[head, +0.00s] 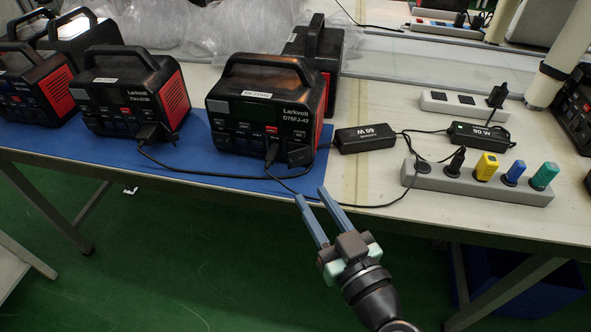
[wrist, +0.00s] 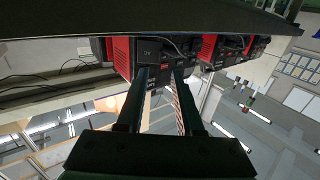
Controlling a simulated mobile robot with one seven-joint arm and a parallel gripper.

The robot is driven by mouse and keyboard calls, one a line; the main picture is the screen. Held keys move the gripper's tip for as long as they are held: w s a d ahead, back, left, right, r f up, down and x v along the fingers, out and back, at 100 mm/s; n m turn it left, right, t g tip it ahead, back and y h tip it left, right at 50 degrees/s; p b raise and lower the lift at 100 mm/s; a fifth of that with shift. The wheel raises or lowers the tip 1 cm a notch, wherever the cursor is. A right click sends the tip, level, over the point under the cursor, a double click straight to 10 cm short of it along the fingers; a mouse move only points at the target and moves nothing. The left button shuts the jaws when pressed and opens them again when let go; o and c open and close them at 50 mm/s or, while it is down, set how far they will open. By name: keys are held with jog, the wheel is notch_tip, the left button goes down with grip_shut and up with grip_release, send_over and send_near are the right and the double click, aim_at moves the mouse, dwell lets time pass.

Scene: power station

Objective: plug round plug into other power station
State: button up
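A black Larkvolt power station (head: 262,112) with red sides stands at the right of the blue mat. A black plug (head: 272,151) with a cable is at its lower front. A second Larkvolt power station (head: 130,92) stands to its left, with a black plug (head: 148,132) at its lower front. I cannot tell which plug is the round one. My gripper (head: 312,195) is open and empty, its fingers apart near the table's front edge, in front of the right station. In the wrist view, my fingers (wrist: 160,72) point toward the stations, which appear upside down.
A grey power strip (head: 478,186) with black, yellow, blue and green plugs lies at the right. Two black adapters (head: 365,138) (head: 479,136) and a white strip (head: 455,104) lie behind. More stations (head: 33,85) stand at far left. Cables cross the mat (head: 215,172).

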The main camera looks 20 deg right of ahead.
aim_at(292, 165)
jog(key=w, duration=0.7)
jog(key=shift+w+a, duration=0.1)
jog(key=shift+w, duration=0.3)
jog(key=shift+c, duration=0.2)
grip_shut()
dwell(0.8)
